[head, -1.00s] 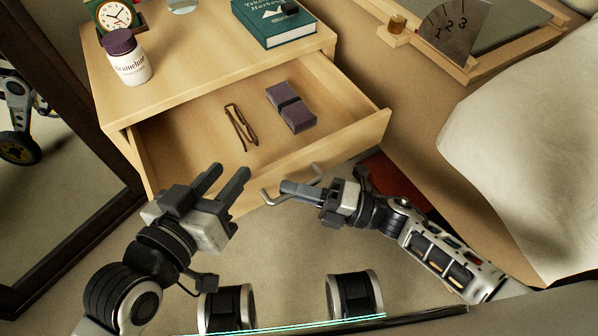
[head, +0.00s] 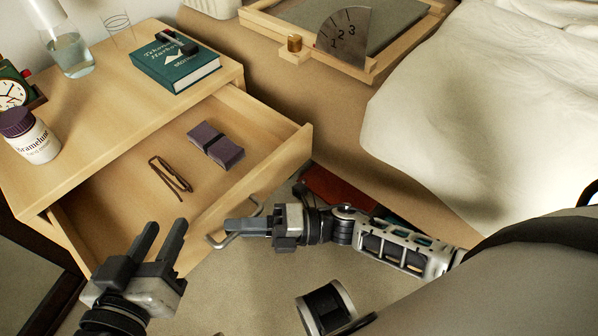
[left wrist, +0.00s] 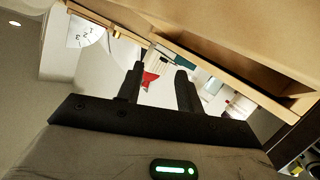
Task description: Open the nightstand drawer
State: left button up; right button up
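The light wood nightstand (head: 120,108) stands at the left in the head view. Its drawer (head: 121,216) is pulled well out, showing a brown folded item (head: 170,174) and a dark purple block-like item (head: 215,145) inside. The metal drawer handle (head: 217,243) is on the drawer's front. My right gripper (head: 228,226) is at this handle, its fingers crossing it; seen edge-on, whether they are closed on it is unclear. My left gripper (head: 167,229) is open and empty in front of the drawer's left part. Its spread fingers also show in the left wrist view (left wrist: 160,75).
A green book (head: 175,68), a glass carafe (head: 70,55) and a pill bottle (head: 32,138) stand on the nightstand top. A bed with white bedding (head: 480,90) fills the right. A wooden tray with a dial (head: 335,40) lies behind. A dark red object (head: 330,190) is beside the drawer.

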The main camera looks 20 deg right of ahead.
pick_arm(q)
jog(key=shift+s+a+f+p, duration=0.1)
jog(key=shift+s+f+p, duration=0.1)
jog(key=shift+p, duration=0.15)
pick_arm(e)
jog(key=v, duration=1.6)
pick_arm(q)
jog(key=shift+w+r, duration=0.15)
pick_arm(e)
jog(key=shift+w, duration=0.1)
